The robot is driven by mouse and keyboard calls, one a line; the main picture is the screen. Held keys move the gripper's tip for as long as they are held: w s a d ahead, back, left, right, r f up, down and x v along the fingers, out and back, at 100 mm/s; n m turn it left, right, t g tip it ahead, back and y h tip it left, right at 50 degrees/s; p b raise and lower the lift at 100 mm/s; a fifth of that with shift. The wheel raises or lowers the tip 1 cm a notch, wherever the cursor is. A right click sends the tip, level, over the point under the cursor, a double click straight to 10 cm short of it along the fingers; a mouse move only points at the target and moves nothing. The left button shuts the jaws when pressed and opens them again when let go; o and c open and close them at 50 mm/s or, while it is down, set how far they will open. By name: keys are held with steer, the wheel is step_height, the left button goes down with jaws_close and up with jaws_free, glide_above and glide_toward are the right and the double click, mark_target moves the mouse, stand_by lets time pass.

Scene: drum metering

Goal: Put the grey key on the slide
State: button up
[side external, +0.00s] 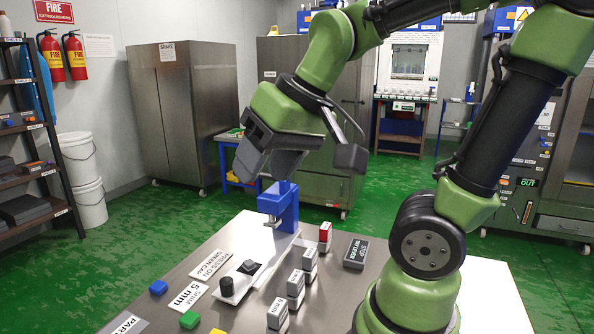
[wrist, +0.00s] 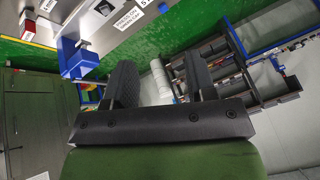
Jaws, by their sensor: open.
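My gripper (side external: 268,168) is raised above the far left part of the steel table, with its fingers apart and nothing between them. The wrist view shows the two dark fingers (wrist: 161,78) spread, with floor and shelving beyond. Several small grey blocks with white labels (side external: 296,287) stand in a row on the table; I cannot tell which, if any, is the grey key. A dark grey block (side external: 355,254) lies behind them to the right. I cannot tell which part is the slide.
A blue press-like stand (side external: 281,207) rises at the plate's far end, just below my gripper; it also shows in the wrist view (wrist: 76,60).

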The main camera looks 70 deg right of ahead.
steer(key=shift+t+y, duration=0.5)
steer(key=shift+t, duration=0.1)
steer(key=s+a, duration=0.1)
steer(key=s, duration=0.2)
steer(key=s+a, duration=0.1)
steer(key=s, duration=0.1)
steer(key=shift+s+a+r, duration=0.15)
steer(key=shift+a+r, duration=0.1)
steer(key=shift+a, duration=0.05)
